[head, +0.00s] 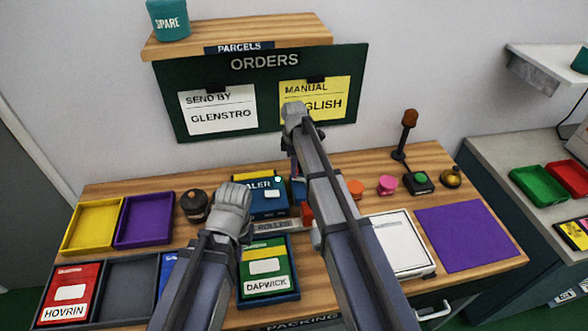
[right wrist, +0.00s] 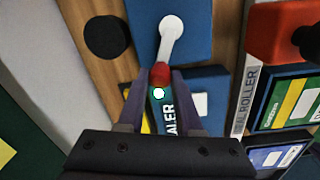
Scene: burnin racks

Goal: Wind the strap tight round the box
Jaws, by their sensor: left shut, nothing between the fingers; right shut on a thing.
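A blue sealer machine (head: 268,207), its name partly hidden and reading "ALER", stands mid-bench; its lettered top also shows in the right wrist view (right wrist: 168,120). In that view a white crank arm (right wrist: 171,40) on a blue panel (right wrist: 143,18) points down to a red knob (right wrist: 160,72). My right gripper (right wrist: 160,84) is shut on this knob. In the head view my right arm hides the crank. My left gripper (head: 236,193) is shut and empty, in front of the machine's left side. I cannot make out a strap or which box it goes round.
A roller unit (head: 276,226) lies between the machine and a tray with a green DAPWICK packet (head: 264,269). Yellow (head: 66,233) and purple (head: 122,228) trays stand left. A white case (head: 402,245) and purple mat (head: 462,237) lie right. A lamp (head: 409,120) stands behind.

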